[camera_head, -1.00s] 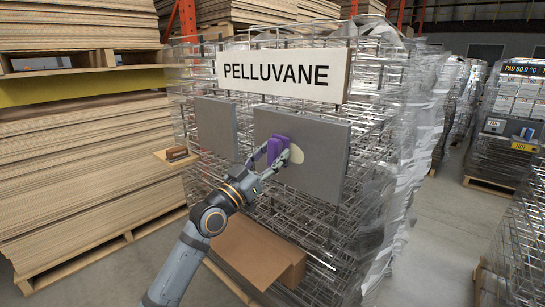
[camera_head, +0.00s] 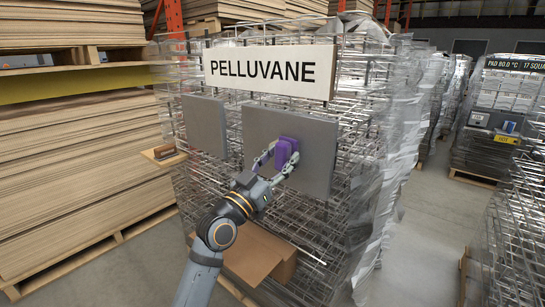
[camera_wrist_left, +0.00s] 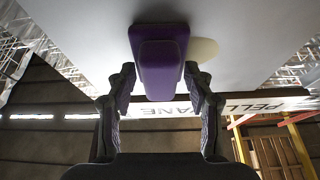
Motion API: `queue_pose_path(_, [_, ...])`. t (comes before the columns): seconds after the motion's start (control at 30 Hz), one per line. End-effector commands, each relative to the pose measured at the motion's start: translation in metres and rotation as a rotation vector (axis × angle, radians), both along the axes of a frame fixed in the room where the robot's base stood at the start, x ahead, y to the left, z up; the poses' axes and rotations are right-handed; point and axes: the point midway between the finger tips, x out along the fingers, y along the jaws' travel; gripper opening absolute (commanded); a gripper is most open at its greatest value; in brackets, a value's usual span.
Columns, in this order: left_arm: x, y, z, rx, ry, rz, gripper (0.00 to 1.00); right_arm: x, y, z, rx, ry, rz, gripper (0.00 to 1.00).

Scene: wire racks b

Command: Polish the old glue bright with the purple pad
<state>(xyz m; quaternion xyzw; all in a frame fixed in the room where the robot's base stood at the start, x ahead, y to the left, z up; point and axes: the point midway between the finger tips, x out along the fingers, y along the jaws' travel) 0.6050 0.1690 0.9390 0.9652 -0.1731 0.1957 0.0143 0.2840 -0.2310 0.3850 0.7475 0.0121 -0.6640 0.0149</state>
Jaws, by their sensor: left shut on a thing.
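My left gripper (camera_head: 276,162) is shut on the purple pad (camera_head: 286,151) by its narrower back part. The pad's wide face is at the larger grey panel (camera_head: 316,150) on the wire rack and looks pressed against it. In the left wrist view the pad (camera_wrist_left: 160,68) sits between the two fingers of my gripper (camera_wrist_left: 158,88). The old glue is a pale cream patch (camera_wrist_left: 205,48) on the panel, showing beside the pad's right edge and partly covered by it. In the head view the patch is hidden behind the pad and fingers. My right gripper is out of view.
A smaller grey panel (camera_head: 204,126) hangs left of the larger one, and a PELLUVANE sign (camera_head: 268,73) is above. A small wooden shelf with a brown block (camera_head: 166,152) juts out at left. An open cardboard box (camera_head: 250,252) lies below the arm.

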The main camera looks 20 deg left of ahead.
Motion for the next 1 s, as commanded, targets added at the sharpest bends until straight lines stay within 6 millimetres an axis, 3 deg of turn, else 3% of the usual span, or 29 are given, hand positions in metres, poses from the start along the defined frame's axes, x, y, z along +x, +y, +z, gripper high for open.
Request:
queue_pose_path(0.4, [-0.003, -0.007, 0.000, 0.001, 0.000, 0.000, 0.27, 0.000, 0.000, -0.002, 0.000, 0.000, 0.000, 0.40])
queue_pose_path(0.73, [0.010, 0.020, -0.002, 0.005, 0.000, 0.003, 0.27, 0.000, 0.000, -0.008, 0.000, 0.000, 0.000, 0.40])
queue_pose_path(1.0, [0.013, 0.025, -0.001, 0.001, 0.002, 0.001, 0.27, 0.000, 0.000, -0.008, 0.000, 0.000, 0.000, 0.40])
